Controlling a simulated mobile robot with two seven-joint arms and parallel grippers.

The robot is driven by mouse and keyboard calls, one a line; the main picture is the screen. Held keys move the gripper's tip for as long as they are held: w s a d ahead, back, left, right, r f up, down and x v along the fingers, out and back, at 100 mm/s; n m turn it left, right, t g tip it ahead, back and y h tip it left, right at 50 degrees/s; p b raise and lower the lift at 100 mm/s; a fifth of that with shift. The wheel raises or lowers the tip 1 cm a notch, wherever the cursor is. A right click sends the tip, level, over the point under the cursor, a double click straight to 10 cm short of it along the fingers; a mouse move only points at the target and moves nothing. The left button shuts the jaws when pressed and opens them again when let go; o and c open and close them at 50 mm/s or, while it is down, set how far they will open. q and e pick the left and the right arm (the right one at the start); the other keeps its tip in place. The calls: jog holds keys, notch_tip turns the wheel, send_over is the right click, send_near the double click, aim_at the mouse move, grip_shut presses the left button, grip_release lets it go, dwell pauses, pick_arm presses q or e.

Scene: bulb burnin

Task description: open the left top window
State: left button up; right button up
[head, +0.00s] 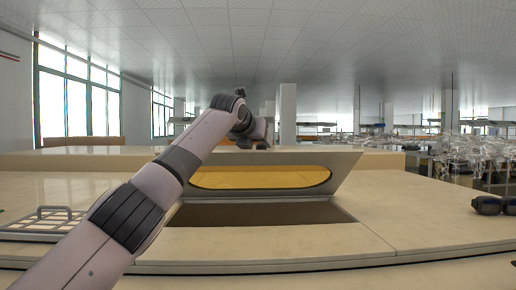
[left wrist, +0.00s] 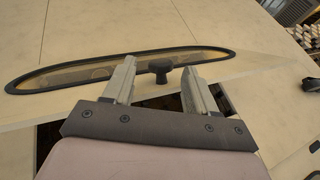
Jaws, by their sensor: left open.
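The window is a pale panel (head: 342,162) with a long yellow oval pane (head: 260,177). In the head view it stands tilted up over a dark opening (head: 260,212) in the bench top. In the left wrist view the pane (left wrist: 75,73) has a black rim, and a black knob (left wrist: 160,66) sits near the panel's edge. My left gripper (head: 256,145) is at the panel's top edge, its fingertips mostly hidden there. In the left wrist view my left gripper (left wrist: 158,74) is open, its fingers on either side of the knob; contact cannot be told. My right gripper is not in view.
A pale rack (head: 45,219) lies at the left of the bench. A dark goggle-like object (head: 490,205) is at the right edge. Clear wrapped items (head: 475,155) stand behind at the right.

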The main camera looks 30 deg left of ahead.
pick_arm(q)
jog(key=shift+b+v, duration=1)
jog(key=shift+v, duration=1.65)
jog(key=shift+a, duration=0.15)
